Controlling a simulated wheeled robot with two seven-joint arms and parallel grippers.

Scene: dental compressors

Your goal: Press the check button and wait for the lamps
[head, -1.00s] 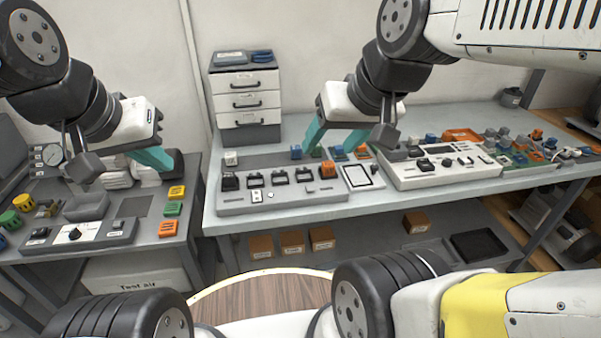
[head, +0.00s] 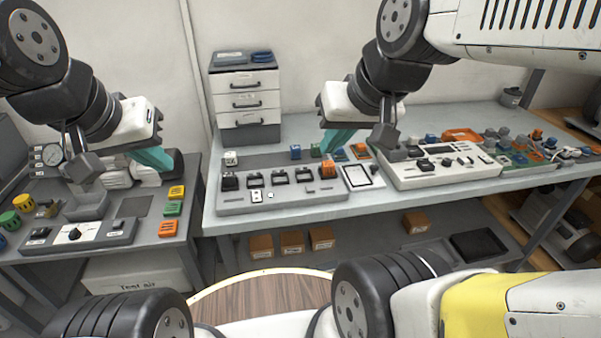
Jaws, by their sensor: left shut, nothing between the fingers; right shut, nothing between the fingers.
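A long grey panel unit (head: 290,203) lies on the middle bench. It carries several black slots, a black block, an orange block (head: 327,170) and a small white switch plate (head: 256,196). A small pale round button (head: 270,195) sits beside that plate. I cannot read which control is the check button, and no lamp is clearly lit. My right gripper (head: 327,149), with teal fingers, is shut and empty above the back of the panel, near the orange block. My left gripper (head: 168,163) is shut and empty above the left table, away from the panel.
A white control unit (head: 440,177) and a black-framed tablet (head: 362,177) lie to the right of the panel. Coloured parts crowd the bench's right end. A drawer cabinet (head: 247,95) stands behind.

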